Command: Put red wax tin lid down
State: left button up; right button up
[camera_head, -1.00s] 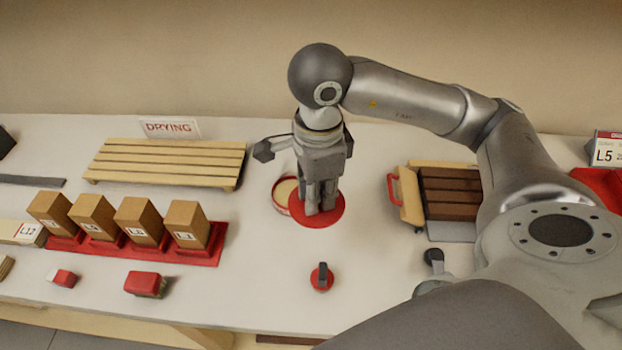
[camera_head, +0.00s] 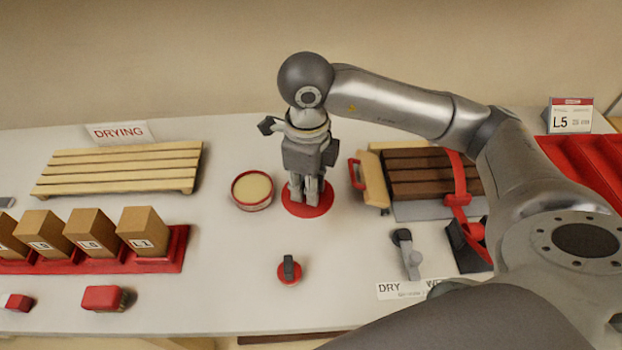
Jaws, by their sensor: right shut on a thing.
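The red wax tin lid (camera_head: 322,207) is a flat red disc under my right gripper (camera_head: 306,198). My right gripper points down and is shut on the lid; the fingers hide its middle. The lid is at or just above the white bench top; I cannot tell whether it touches. The open wax tin (camera_head: 253,190), red with pale yellow wax inside, stands just left of the lid. My left gripper is not in view.
A slatted wooden drying rack (camera_head: 120,168) is at the back left. Boxes in a red tray (camera_head: 160,262) stand front left. A small red knobbed tool (camera_head: 289,270) lies in front. A dark slatted crate (camera_head: 425,175) is right. Bench between them is clear.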

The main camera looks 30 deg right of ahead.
jog(key=w+d+f, duration=0.1)
jog(key=w+f, duration=0.1)
jog(key=w+d+f+p, duration=0.1)
jog(key=w+f, duration=0.1)
jog(key=w+d+f+p, duration=0.1)
jog(key=w+f, duration=0.1)
jog(key=shift+w+d, duration=0.25)
jog(key=shift+w, duration=0.05)
jog(key=shift+w+d+f, duration=0.15)
jog(key=shift+w+f, duration=0.2)
jog(key=shift+f, duration=0.2)
notch_tip(320, 180, down, 3)
jog(key=shift+w+d+p, duration=0.1)
jog(key=shift+p, duration=1)
jog(key=shift+f, duration=0.2)
jog(key=shift+f, duration=0.1)
jog(key=shift+f+b, duration=0.15)
jog(key=shift+b, duration=0.2)
jog(key=o, duration=0.9)
jog(key=shift+r, duration=0.2)
